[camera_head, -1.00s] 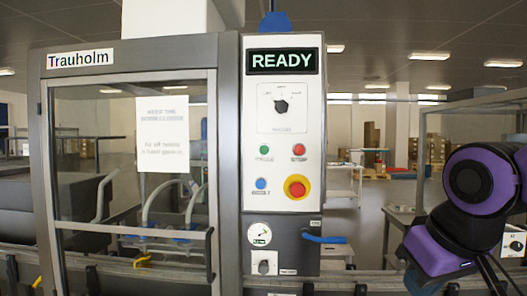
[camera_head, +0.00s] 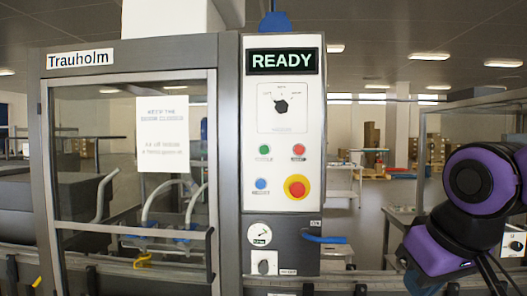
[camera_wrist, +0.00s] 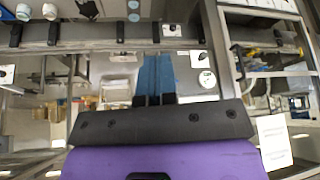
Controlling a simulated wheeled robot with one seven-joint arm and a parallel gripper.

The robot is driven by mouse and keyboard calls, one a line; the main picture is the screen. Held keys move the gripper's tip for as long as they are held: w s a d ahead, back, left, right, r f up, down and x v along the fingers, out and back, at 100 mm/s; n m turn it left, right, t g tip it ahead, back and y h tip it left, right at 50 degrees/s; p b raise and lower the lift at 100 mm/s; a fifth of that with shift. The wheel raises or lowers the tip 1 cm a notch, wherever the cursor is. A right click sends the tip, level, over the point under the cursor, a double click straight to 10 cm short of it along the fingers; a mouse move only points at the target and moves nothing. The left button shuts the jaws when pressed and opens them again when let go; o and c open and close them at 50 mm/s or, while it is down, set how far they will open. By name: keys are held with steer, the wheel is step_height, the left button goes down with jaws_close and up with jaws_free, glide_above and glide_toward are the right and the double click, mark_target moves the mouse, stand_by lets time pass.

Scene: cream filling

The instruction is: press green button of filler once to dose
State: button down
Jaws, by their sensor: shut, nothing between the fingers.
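The filler is a grey machine with a white control panel (camera_head: 283,185) in the head view. Its display (camera_head: 283,61) reads READY. The green button (camera_head: 264,150) sits on the left of the panel, level with a red button (camera_head: 298,150). My gripper (camera_wrist: 154,101) shows in the wrist view with its dark fingers together and nothing between them. My purple and black arm is at the right in the head view, apart from the panel. I see no contact with the green button.
A blue button (camera_head: 261,184) and a red emergency knob on yellow (camera_head: 297,187) lie below the green one. A dial (camera_head: 281,106) is above. A blue handle (camera_head: 324,239) juts out at lower right. A glass door (camera_head: 100,120) fills the machine's left side.

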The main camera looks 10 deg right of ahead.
mark_target(265, 152)
steer(key=w+a+r+t+y, duration=0.1)
steer(key=w+a+r, duration=0.4)
steer(key=w, duration=0.5)
steer(key=w+a+r+t+y, duration=0.1)
steer(key=w+a+r+t, duration=0.2)
steer(key=w, duration=0.7)
steer(key=w+a+r+n+t+y, duration=0.1)
steer(key=w+a+r+t+y, duration=0.1)
steer(key=w+a+r, duration=0.5)
steer(key=w+a, duration=0.1)
steer(key=w, duration=0.2)
steer(key=shift+w+r, duration=0.2)
steer(key=shift+r, duration=0.15)
steer(key=shift+w+d, duration=0.1)
steer(key=shift+t, duration=0.3)
steer(key=shift+w+d, duration=0.45)
steer(key=shift+w, duration=0.9)
steer(key=shift+w+d, duration=0.45)
steer(key=shift+w, duration=0.9)
steer(key=shift+w+d, duration=0.45)
steer(key=shift+w, duration=0.9)
steer(key=shift+w+d, duration=0.15)
steer(key=shift+w, duration=0.25)
